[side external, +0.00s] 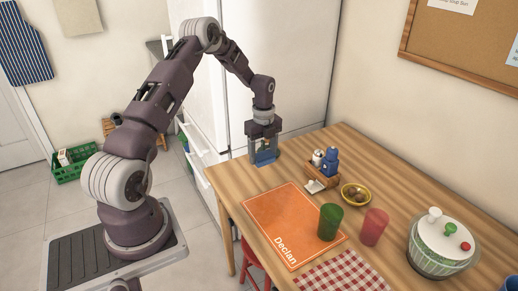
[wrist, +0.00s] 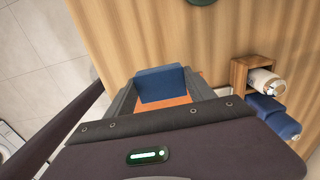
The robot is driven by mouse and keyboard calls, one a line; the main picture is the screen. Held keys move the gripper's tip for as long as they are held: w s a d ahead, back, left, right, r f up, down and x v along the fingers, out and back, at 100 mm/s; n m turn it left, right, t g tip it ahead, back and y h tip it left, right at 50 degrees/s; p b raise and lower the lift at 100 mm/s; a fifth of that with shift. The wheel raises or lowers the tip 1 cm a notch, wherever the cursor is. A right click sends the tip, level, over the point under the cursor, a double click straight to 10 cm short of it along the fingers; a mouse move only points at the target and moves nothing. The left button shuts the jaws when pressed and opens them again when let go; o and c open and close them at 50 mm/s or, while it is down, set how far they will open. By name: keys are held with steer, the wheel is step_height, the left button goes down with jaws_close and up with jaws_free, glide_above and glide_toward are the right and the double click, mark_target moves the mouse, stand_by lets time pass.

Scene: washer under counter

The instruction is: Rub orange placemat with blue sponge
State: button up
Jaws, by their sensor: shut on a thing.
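The orange placemat (side external: 272,218), marked "Declan", lies flat on the table. A green cup (side external: 330,221) stands on its right part. My gripper (side external: 264,152) is at the far left end of the table, beyond the placemat. It points down and is shut on the blue sponge (side external: 266,159), low over the wood; I cannot tell whether the sponge touches the table. The sponge also shows between the fingers in the wrist view (wrist: 161,83). Orange, apparently the placemat, shows just below it there, mostly hidden by my gripper.
A wooden caddy (side external: 322,178) with shakers and a blue bottle stands right of my gripper. A yellow bowl (side external: 355,194), a red cup (side external: 373,226), a checked cloth (side external: 345,272) and a lidded bowl (side external: 441,245) are farther right. A fridge (side external: 255,65) stands behind.

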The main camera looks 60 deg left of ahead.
mark_target(305, 221)
steer(key=s+d+f, duration=0.1)
steer(key=d, duration=0.9)
steer(key=shift+s+a+f, duration=0.1)
steer(key=shift+s+f, duration=0.05)
steer(key=shift+f, duration=3.65)
steer(key=shift+d+f, duration=0.2)
steer(key=shift+f, duration=0.05)
steer(key=shift+c, duration=0.4)
steer(key=shift+d+f, duration=0.1)
steer(key=shift+d, duration=5.6)
steer(key=shift+w+d, duration=0.1)
steer(key=shift+w, duration=0.55)
steer(key=shift+w+a, duration=0.2)
steer(key=shift+w, duration=0.05)
steer(key=shift+a, duration=5.7)
steer(key=shift+w+a, duration=0.1)
steer(key=shift+a, duration=0.1)
steer(key=shift+w, duration=0.4)
steer(key=shift+w+d, duration=0.1)
steer(key=shift+w, duration=0.25)
steer(key=shift+d, duration=6.05)
steer(key=shift+s+a+r, duration=0.1)
steer(key=shift+r, duration=3.95)
